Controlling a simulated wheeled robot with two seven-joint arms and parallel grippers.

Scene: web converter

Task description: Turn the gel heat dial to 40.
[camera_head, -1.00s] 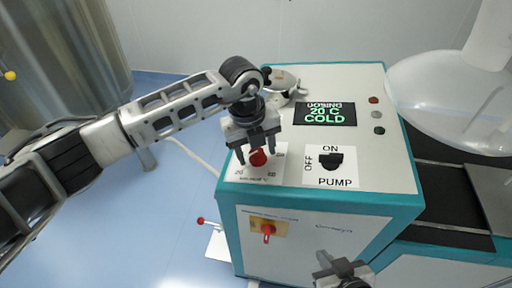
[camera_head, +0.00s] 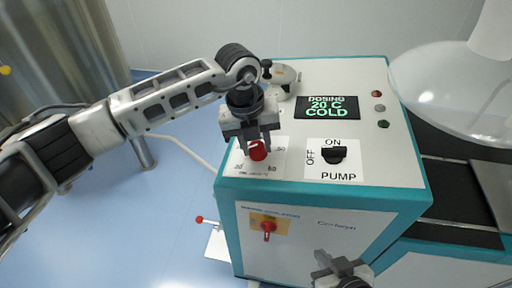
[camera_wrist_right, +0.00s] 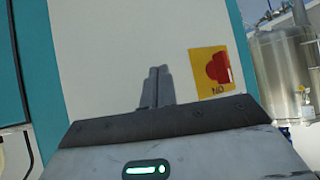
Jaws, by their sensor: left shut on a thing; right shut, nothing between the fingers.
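The red gel heat dial (camera_head: 257,151) is on a white scale plate (camera_head: 270,165) at the left of the machine's top panel. My left gripper (camera_head: 257,150) reaches down from above and is shut on the dial, a finger on either side. A light mark shows on the dial's top; the gripper covers part of the scale and most numbers are too small to read surely. The display (camera_head: 327,108) reads DOSING, 20 C, COLD. My right gripper (camera_wrist_right: 156,88) is shut and empty in front of the machine's front face; it also shows at the bottom of the head view (camera_head: 340,268).
The black pump switch (camera_head: 334,154), between OFF and ON labels, sits right of the dial. Coloured buttons (camera_head: 378,107) are at the panel's right. A red knob on a yellow plate (camera_head: 268,227) is on the front. A large clear vessel (camera_head: 450,90) overhangs the right side.

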